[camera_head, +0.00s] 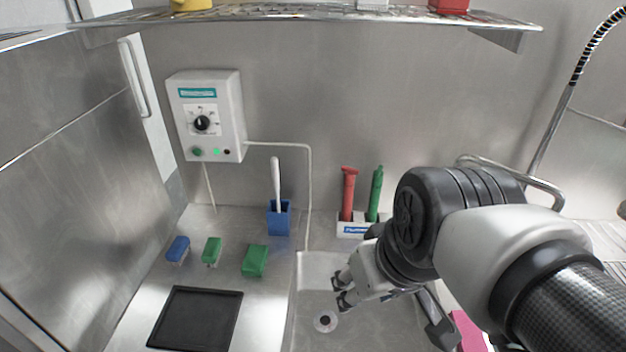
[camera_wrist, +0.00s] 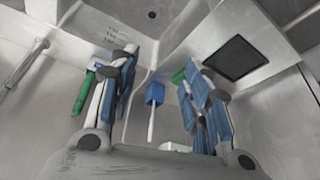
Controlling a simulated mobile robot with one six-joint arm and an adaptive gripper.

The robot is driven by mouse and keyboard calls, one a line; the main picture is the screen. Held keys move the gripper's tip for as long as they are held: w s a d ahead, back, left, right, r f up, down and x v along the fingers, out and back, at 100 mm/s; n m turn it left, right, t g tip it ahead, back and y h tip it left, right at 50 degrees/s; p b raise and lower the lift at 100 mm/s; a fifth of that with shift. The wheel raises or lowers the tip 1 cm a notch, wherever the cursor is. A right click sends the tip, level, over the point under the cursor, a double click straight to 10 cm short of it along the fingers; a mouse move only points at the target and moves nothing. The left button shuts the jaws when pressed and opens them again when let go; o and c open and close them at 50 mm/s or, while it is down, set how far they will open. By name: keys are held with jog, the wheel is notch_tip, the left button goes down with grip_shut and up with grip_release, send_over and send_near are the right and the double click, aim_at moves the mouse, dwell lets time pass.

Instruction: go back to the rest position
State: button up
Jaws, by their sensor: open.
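My gripper (camera_head: 342,290) is at the end of my arm, right of centre in the head view, over the sink area near a round drain. In the wrist view my gripper (camera_wrist: 160,100) shows its two fingers well apart, with nothing held between them. The control box (camera_head: 206,115) with a dial and a lit green light hangs on the back wall. My arm covers part of the counter and sink at the right.
A blue holder (camera_head: 279,217) with a white-handled brush, a rack with a red tool (camera_head: 348,194) and a green tool (camera_head: 375,194), a blue brush (camera_head: 178,249), green blocks (camera_head: 255,261) and a black tray (camera_head: 196,318) stand around. A wire shelf (camera_head: 300,17) hangs above.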

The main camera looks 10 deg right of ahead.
jog(key=shift+m, duration=0.3)
jog(key=s, duration=0.1)
jog(key=s+f, duration=0.1)
jog(key=s, duration=0.1)
jog(key=s+f, duration=0.1)
jog(key=s, duration=0.1)
jog(key=shift+f, duration=0.2)
